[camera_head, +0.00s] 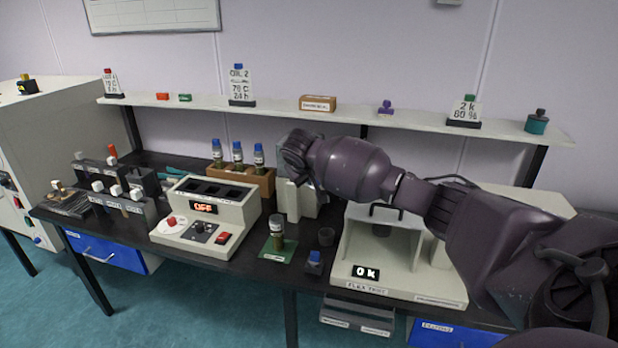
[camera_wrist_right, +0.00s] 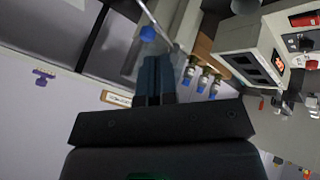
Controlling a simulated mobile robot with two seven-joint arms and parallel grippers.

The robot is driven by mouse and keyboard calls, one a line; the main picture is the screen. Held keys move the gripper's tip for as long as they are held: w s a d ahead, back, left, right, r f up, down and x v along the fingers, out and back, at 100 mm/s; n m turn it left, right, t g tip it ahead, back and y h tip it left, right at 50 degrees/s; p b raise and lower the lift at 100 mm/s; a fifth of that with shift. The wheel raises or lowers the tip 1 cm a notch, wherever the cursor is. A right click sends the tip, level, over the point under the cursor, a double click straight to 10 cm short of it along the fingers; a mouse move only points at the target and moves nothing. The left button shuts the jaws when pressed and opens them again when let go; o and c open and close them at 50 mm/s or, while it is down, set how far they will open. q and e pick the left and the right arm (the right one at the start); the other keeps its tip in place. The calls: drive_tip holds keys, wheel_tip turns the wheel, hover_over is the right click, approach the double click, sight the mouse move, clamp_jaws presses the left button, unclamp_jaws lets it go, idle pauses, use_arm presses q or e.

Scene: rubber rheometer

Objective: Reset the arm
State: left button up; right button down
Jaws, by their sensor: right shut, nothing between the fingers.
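My right arm (camera_head: 350,170) reaches in from the right, dark purple, over the black bench (camera_head: 190,258). Its wrist end hangs above the bench middle, left of the flex test machine (camera_head: 372,262). My right gripper (camera_wrist_right: 156,75) shows in the right wrist view with its two dark fingers together and nothing between them. In the head view its fingers are hidden or cannot be made out. My left gripper is in neither view.
A heater block reading OFF (camera_head: 207,215) stands left of the arm. A wooden rack (camera_head: 243,180) holds blue-capped vials behind it. A wall shelf (camera_head: 340,118) runs behind the arm.

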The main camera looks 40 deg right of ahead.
drive_tip(key=shift+s+a+r, duration=0.1)
drive_tip(key=shift+s+r, duration=0.05)
drive_tip(key=shift+r, duration=0.05)
idle(0.6)
drive_tip(key=w+a+r+n+t+y, duration=0.2)
drive_tip(key=w+a+n+t, duration=0.1)
drive_tip(key=a, duration=0.2)
drive_tip(key=w+a+r+n+t+y, duration=0.1)
drive_tip(key=w+a+r+n+t, duration=0.15)
drive_tip(key=a+t, duration=0.2)
drive_tip(key=s+a+f+n+t+y, duration=0.25)
drive_tip(key=s+a+f+y, duration=0.25)
drive_tip(key=s+a+f, duration=0.5)
drive_tip(key=s+f+m+g+h, duration=0.1)
drive_tip(key=s+f+m, duration=0.1)
drive_tip(key=s+f, duration=0.5)
drive_tip(key=s+f+m+g, duration=0.1)
drive_tip(key=s+f+m, duration=0.1)
drive_tip(key=s+f, duration=0.5)
drive_tip(key=s+f+m+g+h+b, duration=0.1)
drive_tip(key=s+f, duration=0.6)
drive_tip(key=s, duration=0.9)
drive_tip(key=shift+s+a+f+m+h, duration=0.3)
drive_tip(key=shift+s+m, duration=0.1)
drive_tip(key=shift+m, duration=0.1)
